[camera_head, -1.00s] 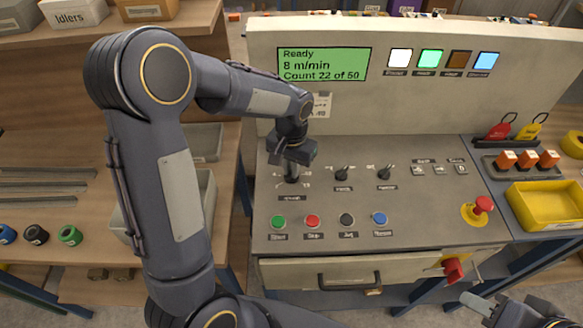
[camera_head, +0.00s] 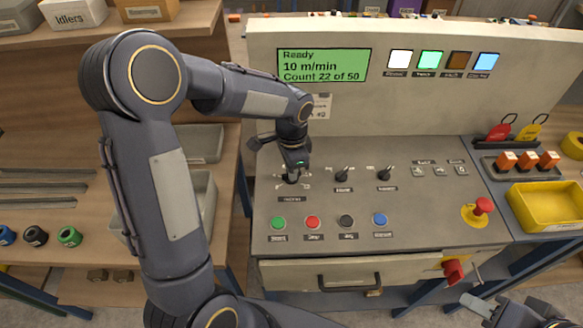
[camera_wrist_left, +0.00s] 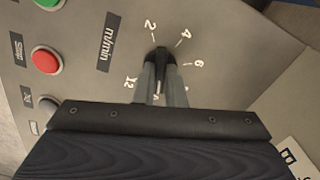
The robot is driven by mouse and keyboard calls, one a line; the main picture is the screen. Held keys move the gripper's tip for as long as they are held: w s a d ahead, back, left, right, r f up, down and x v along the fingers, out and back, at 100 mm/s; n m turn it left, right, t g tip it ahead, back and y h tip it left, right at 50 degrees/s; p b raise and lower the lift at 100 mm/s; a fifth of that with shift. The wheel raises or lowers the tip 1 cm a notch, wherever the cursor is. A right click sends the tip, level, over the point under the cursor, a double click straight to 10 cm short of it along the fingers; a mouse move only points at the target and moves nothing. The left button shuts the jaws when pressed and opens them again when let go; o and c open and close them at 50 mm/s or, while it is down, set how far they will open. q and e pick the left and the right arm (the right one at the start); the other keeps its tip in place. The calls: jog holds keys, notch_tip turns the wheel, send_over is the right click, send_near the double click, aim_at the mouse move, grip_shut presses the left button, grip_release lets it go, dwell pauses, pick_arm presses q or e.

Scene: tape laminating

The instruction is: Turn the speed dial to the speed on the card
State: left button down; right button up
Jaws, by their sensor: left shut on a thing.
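The speed dial (camera_head: 290,180) is a black knob at the upper left of the control panel. My left gripper (camera_head: 293,170) is shut on it from above. The left wrist view shows the dial (camera_wrist_left: 162,52) between the fingertips (camera_wrist_left: 160,75), with 2, 4, 6 and 12 readable around it; the gripper hides part of the scale. The green display (camera_head: 323,64) reads Ready, 10 m/min, Count 22 of 50. A white card (camera_head: 321,105) on the upright panel is partly behind my left wrist, its writing too small to read. My right gripper (camera_head: 482,304) is at the lower right, away from the panel.
Two more black knobs (camera_head: 342,174) stand right of the dial. Green, red, black and blue buttons (camera_head: 313,222) line the panel front. A red emergency stop (camera_head: 482,205) and a yellow tray (camera_head: 545,203) are at right. Grey bins (camera_head: 197,143) lie behind my left arm.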

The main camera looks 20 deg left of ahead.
dwell(0.4)
pick_arm(q)
jog(key=c, duration=1.5)
grip_release()
jog(key=shift+r, duration=0.1)
notch_tip(320, 180, up, 7)
jog(key=shift+r, duration=0.35)
